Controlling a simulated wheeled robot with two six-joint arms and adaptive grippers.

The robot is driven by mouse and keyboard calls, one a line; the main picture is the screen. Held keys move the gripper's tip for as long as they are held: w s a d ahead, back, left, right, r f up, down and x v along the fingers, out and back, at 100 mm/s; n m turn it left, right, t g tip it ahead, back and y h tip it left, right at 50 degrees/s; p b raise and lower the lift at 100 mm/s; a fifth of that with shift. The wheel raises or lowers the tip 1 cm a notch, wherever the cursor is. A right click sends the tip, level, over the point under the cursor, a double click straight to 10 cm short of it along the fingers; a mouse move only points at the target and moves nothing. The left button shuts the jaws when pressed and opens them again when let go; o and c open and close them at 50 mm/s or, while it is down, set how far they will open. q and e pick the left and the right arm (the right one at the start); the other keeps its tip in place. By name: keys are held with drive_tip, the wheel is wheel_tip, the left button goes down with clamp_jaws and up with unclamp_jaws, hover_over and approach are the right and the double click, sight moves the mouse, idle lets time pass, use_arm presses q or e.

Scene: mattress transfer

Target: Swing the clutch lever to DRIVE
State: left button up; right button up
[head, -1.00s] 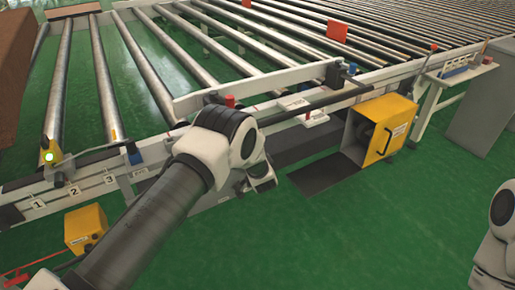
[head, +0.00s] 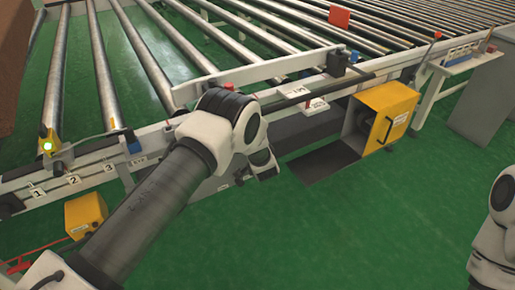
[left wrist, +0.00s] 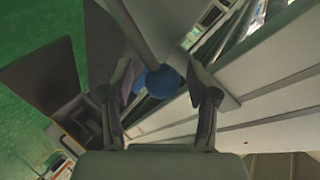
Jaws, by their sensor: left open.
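A lever with a blue ball knob (left wrist: 162,82) on a grey rod shows in the left wrist view; I take it for the clutch lever. My left gripper (left wrist: 160,74) is open, with one finger on each side of the knob. I cannot tell whether either finger touches it. In the head view my left wrist stands in front of the conveyor's side rail, and the gripper's fingers and this lever are hidden behind it. The lever's labels are not readable. My right arm shows only at the right edge of the head view, its gripper out of frame.
The roller conveyor's white side rail (head: 240,78) runs across behind my left arm. A yellow box (head: 388,112) stands open by the rail, with a dark plate (head: 322,160) on the floor. A smaller yellow box (head: 86,215) is at lower left. The green floor in front is clear.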

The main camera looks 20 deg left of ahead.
use_arm(q)
drive_tip(key=v, duration=1.1)
drive_tip(key=shift+s+d, duration=0.2)
drive_tip(key=shift+s, duration=0.05)
drive_tip(key=shift+r, duration=0.1)
drive_tip(key=s+a+f+g+h, duration=0.1)
drive_tip(key=s+a+f+g, duration=0.4)
drive_tip(key=s+f, duration=0.85)
drive_tip(key=s+f+g+h, duration=0.2)
drive_tip(key=s+f, duration=0.2)
drive_tip(key=s, duration=0.9)
drive_tip(key=s+d+r+n+g+h, duration=0.1)
drive_tip(key=s+d+n+g+h, duration=0.15)
drive_tip(key=s, duration=0.45)
drive_tip(key=s+d+n+g+h, duration=0.1)
drive_tip(key=s+n+g, duration=0.15)
drive_tip(key=s, duration=0.55)
wheel_tip(320, 180, up, 15)
drive_tip(key=p, duration=1.5)
drive_tip(key=shift+w+d+r+n+t, duration=0.15)
drive_tip(key=shift+w+r+n+t, duration=0.05)
drive_tip(key=shift+w+n+t, duration=0.2)
